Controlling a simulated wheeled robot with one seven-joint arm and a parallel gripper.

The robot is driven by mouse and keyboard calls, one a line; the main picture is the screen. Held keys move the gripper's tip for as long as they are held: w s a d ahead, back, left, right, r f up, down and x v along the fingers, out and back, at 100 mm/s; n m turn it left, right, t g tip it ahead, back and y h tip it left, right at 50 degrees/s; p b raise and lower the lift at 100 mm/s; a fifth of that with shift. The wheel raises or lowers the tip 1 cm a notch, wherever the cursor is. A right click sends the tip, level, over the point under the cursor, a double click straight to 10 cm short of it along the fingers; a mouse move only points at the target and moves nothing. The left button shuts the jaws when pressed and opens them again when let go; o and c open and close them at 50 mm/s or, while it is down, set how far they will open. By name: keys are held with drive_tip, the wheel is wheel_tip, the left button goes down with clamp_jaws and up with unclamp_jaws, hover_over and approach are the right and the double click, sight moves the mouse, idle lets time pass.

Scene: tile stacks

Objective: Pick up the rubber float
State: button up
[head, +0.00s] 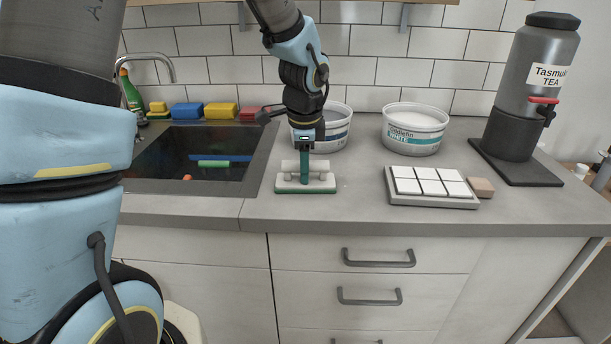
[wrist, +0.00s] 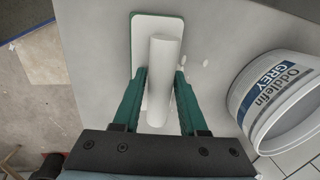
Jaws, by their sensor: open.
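The rubber float (head: 322,187) lies on the grey worktop right of the sink. It has a pale plate with a green edge and a white bar handle. The wrist view shows the float's plate (wrist: 150,24) and the handle running up the picture. My gripper (head: 304,181) points down at the float. In the wrist view its green fingers (wrist: 160,73) are open, one on each side of the handle, with a gap visible on both sides. The far side of the plate is partly hidden behind the fingers and handle.
A grout tub (head: 338,134) stands close behind my gripper, and another tub (head: 414,134) is further right. A tray of white tiles (head: 431,201) lies to the right. The sink (head: 190,165) is open at left. A tea dispenser (head: 519,110) stands at far right.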

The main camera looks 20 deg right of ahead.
clamp_jaws()
drive_tip(key=shift+r, duration=0.1)
idle(0.7)
wheel_tip(320, 180, up, 28)
drive_tip(key=b, duration=0.2)
drive_tip(key=shift+c, duration=0.8)
unclamp_jaws()
clamp_jaws()
